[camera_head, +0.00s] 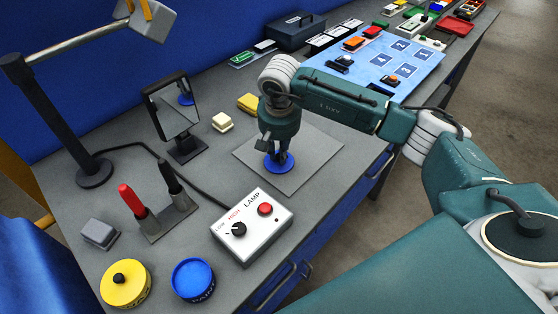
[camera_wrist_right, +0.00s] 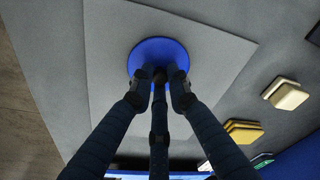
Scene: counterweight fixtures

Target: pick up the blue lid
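The blue lid (camera_head: 279,165) lies on a grey square mat (camera_head: 308,172) on the table. My right gripper (camera_head: 277,152) points straight down over the lid. In the right wrist view the lid (camera_wrist_right: 150,50) is a blue disc, and the fingertips (camera_wrist_right: 160,85) come together close around its middle. The fingers cover the lid's centre, so I cannot tell whether they are shut on a knob there. The lid appears to rest on the mat. My left gripper is not in view.
An open blue jar (camera_head: 193,280) and a yellow jar (camera_head: 125,284) stand at the front. A lamp control box (camera_head: 252,226), a mirror (camera_head: 175,112) and yellow blocks (camera_head: 248,103) surround the mat. The mat's right side is clear.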

